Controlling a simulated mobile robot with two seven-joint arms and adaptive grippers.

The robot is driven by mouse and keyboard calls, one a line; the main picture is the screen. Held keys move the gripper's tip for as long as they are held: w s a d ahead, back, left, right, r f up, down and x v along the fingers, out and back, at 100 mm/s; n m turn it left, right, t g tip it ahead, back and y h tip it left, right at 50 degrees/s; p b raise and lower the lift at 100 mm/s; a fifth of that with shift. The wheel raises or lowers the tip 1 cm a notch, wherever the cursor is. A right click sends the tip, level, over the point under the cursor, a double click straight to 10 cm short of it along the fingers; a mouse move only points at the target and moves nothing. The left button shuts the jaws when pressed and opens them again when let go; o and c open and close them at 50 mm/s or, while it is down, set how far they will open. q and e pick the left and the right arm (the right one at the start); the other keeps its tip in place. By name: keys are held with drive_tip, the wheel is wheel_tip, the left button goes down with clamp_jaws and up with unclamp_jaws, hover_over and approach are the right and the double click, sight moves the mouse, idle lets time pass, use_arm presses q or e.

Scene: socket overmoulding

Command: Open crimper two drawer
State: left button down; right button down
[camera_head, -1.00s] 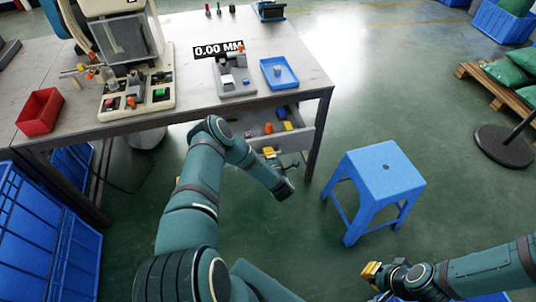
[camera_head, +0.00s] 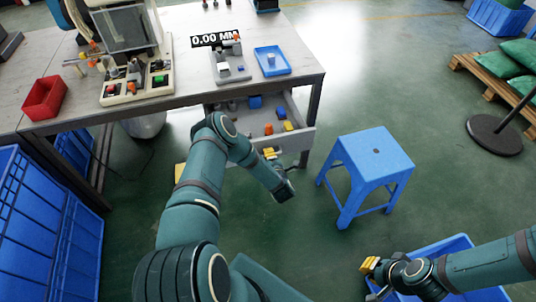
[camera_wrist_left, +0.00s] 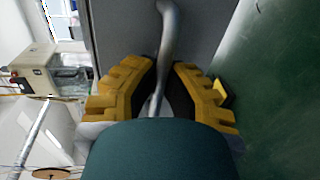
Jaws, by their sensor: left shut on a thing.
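The grey drawer (camera_head: 292,139) under the right part of the table is pulled out in the head view, with blue, orange and yellow blocks inside. My left gripper (camera_head: 272,153) is at the drawer's front. In the left wrist view its yellow fingers (camera_wrist_left: 166,88) are shut on the metal drawer handle (camera_wrist_left: 168,35), which runs between them. The grey drawer front (camera_wrist_left: 120,30) is behind the handle. My right gripper (camera_head: 369,268) is at the lower right, away from the drawer; its finger gap is too small to judge.
A blue stool (camera_head: 372,155) stands right of the drawer. A blue crate (camera_head: 455,244) is on the floor near my right arm. On the table (camera_head: 190,93) are a machine, a gauge fixture (camera_head: 231,68), a blue tray (camera_head: 285,70) and a red bin (camera_head: 44,97).

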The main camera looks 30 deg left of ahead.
use_arm(q)
drive_tip(key=c, duration=1)
unclamp_jaws()
drive_tip(key=v, duration=1.2)
drive_tip(key=shift+s, duration=0.1)
